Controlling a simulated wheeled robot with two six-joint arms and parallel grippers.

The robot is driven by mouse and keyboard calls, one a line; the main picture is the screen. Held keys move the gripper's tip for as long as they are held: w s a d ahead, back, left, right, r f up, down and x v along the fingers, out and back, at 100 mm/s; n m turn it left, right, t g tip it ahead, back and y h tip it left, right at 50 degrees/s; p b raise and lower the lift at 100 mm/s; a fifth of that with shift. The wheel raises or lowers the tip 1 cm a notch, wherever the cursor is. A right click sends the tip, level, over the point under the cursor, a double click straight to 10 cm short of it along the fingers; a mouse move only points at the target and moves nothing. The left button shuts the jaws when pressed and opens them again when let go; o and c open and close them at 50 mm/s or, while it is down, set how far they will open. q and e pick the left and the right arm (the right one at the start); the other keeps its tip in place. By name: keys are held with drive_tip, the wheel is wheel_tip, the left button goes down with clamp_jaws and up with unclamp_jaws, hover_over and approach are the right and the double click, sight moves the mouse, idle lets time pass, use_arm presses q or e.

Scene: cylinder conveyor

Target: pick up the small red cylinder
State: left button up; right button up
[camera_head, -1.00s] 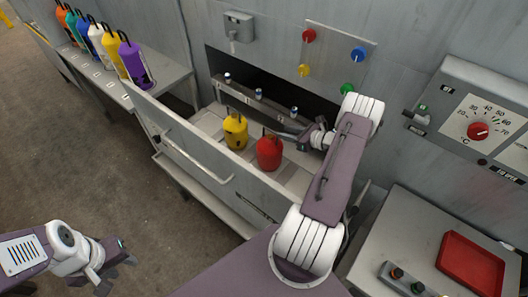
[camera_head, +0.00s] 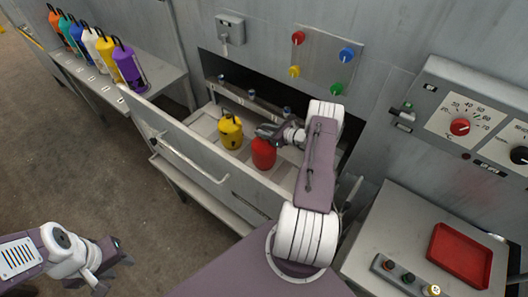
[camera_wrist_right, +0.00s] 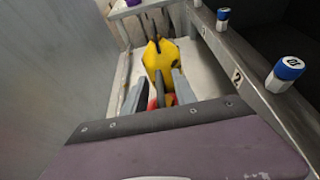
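The small red cylinder (camera_head: 263,154) stands in the open drawer-like tray (camera_head: 206,124), on the near right of the yellow cylinder (camera_head: 230,133). My right gripper (camera_head: 267,131) is at the top of the red cylinder and hides its handle in the head view. In the right wrist view, my right gripper's fingers (camera_wrist_right: 158,92) are apart. Red parts of the cylinder (camera_wrist_right: 152,103) show between them, with a dark upright piece that may be its handle. I cannot tell whether the fingers touch it. My left gripper (camera_head: 113,268) is open and empty, low at the left.
The tray's tall front wall (camera_head: 190,152) has a handle. Several coloured cylinders stand on a side shelf (camera_head: 155,82). Small blue-capped knobs (camera_wrist_right: 287,70) line the tray's back ledge. A control cabinet (camera_head: 400,235) with a red tray (camera_head: 461,255) stands at the right.

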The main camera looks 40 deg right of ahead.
drive_tip(key=shift+r, duration=0.1)
clamp_jaws()
idle(1.0)
drive_tip(key=shift+d+r, duration=0.1)
